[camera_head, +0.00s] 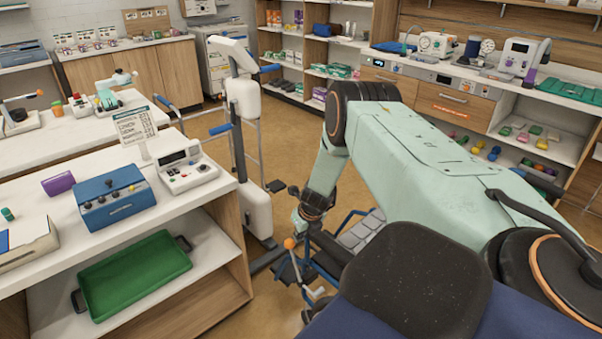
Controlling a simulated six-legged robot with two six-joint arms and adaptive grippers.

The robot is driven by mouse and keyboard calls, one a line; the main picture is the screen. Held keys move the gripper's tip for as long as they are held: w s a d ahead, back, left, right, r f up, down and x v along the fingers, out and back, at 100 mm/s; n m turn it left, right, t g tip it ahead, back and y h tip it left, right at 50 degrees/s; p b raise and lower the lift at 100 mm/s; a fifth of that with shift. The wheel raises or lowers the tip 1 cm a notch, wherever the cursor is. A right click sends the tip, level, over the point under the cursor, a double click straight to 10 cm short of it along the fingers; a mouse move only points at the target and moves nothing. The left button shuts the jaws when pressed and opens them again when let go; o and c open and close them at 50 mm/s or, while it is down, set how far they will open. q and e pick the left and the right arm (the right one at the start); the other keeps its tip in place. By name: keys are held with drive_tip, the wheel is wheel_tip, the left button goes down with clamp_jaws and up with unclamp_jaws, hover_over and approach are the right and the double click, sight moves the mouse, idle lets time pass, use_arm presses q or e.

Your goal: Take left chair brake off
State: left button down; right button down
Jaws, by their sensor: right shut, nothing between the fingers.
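The chair, with dark blue upholstery (350,322) and a black rounded pad (415,282), fills the bottom centre right. At its left side stands a brake lever (305,275) with an orange knob (289,243); the lever slants, its lower end near the chair's frame. My right arm comes in from the right, bends at the elbow and reaches down to the chair's left side. My right gripper (299,222) is shut and empty, just above the orange knob. It looks apart from the knob, though depth is hard to judge. My left gripper is out of view.
A white counter (75,240) with a blue device (115,197) and a white monitor (186,166) stands left; a green tray (135,275) lies on its lower shelf. A white lift column (256,190) stands behind the lever. Open floor (285,130) lies beyond.

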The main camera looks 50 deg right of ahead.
drive_tip(key=shift+p+v, duration=0.45)
drive_tip(key=shift+v, duration=0.4)
drive_tip(key=shift+w, duration=0.25)
